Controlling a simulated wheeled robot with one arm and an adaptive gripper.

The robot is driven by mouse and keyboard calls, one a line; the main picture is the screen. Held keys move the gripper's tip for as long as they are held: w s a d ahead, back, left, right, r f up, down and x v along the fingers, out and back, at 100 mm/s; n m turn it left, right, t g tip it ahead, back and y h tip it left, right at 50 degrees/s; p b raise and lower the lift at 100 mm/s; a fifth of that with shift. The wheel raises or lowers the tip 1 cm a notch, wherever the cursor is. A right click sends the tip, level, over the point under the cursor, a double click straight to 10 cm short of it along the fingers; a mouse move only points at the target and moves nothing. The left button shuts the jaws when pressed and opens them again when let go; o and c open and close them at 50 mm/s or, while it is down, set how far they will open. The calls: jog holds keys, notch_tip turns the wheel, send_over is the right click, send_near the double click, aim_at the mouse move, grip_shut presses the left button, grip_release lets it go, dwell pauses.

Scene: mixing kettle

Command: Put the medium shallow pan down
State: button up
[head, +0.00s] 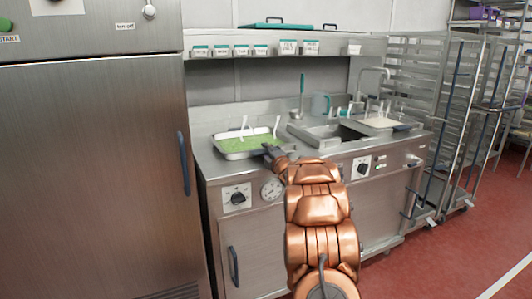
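A shallow light metal pan (228,156) with green contents and white utensil handles standing up from it is at the left part of the steel counter (213,172). My gripper (270,151) is at this pan's front right corner, dark and small at the end of my copper arm. Whether its fingers are closed on the rim is too small to tell. I cannot tell whether the pan rests fully on the counter or is slightly above it. A second shallow pan (398,129) with pale contents sits at the right, beside the sink.
A shelf (230,57) with several labelled containers runs above the counter. A tall steel cabinet (90,170) stands at the left. Wire racks (455,110) stand at the right. Red floor (460,255) is open at lower right.

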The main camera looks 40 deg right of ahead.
jog(key=v, duration=1.2)
jog(key=shift+b, duration=0.3)
jog(key=s+a+f+m+g+y, duration=0.1)
jog(key=s+a+f+m+g, duration=0.25)
jog(key=a, duration=0.55)
jog(key=s+a+f+m+g, duration=0.3)
jog(key=s+a+m+g, duration=0.1)
jog(key=a, duration=0.4)
jog(key=s+a+f+m+g+y, duration=0.1)
jog(key=s+a+f+m+g, duration=0.25)
jog(key=a, duration=0.55)
jog(key=s+a+f+m+g+y, duration=0.1)
jog(key=s+a+g, duration=0.3)
jog(key=s+a, duration=0.7)
jog(key=s+a+f+m+g+y, duration=0.1)
jog(key=s+a+g, duration=0.4)
jog(key=s+a, duration=0.6)
jog(key=s+m+y, duration=0.1)
jog(key=s+y, duration=0.1)
jog(key=s, duration=0.3)
jog(key=shift+a+f, duration=0.2)
